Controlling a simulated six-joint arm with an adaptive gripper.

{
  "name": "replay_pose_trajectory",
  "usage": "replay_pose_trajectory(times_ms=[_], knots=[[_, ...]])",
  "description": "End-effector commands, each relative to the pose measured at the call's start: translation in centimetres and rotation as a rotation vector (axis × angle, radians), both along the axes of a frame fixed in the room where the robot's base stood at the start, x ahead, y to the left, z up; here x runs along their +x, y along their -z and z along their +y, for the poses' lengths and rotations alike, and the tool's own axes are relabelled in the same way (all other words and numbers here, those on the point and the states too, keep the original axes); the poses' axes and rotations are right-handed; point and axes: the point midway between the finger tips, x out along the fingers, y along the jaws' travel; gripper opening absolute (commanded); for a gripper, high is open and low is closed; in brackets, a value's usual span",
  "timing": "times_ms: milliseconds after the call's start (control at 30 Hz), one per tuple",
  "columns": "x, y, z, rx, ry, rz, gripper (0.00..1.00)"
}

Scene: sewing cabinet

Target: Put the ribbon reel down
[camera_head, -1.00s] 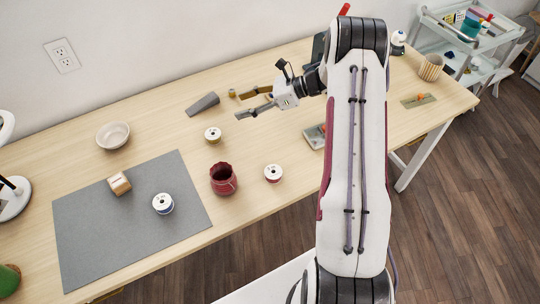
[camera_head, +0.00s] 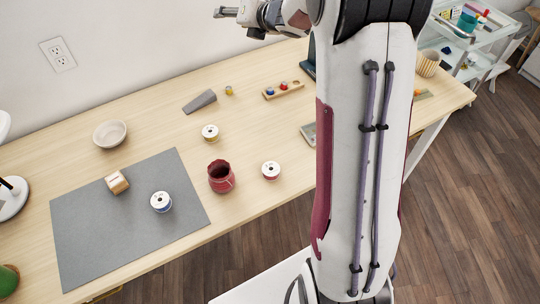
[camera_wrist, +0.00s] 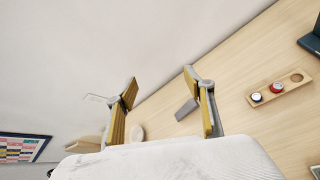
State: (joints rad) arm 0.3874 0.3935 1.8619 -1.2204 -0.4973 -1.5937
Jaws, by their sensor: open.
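My gripper (camera_head: 225,12) is high above the back of the table, at the top edge of the head view. In the wrist view its two yellow-padded fingers (camera_wrist: 165,100) are spread wide with nothing between them; it is open and clear of every reel.
A wooden holder (camera_head: 270,95) with small coloured pieces stands at the back; the wrist view shows an empty hole in it. A grey wedge (camera_head: 200,101), a pale bowl (camera_head: 110,134), a wooden block (camera_head: 117,182) and a red pot (camera_head: 221,178) stand around. A wall rises behind.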

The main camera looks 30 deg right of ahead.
Motion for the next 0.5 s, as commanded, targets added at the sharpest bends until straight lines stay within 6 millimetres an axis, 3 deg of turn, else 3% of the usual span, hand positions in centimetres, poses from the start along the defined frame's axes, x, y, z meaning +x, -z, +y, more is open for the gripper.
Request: replay_pose_trajectory(times_ms=[200, 500], knots=[[-2.7, -4.2, -0.1, 0.188, 0.234, 0.005, 0.53], [-8.1, -7.8, 0.1, 0.490, 0.546, 0.013, 0.53]])
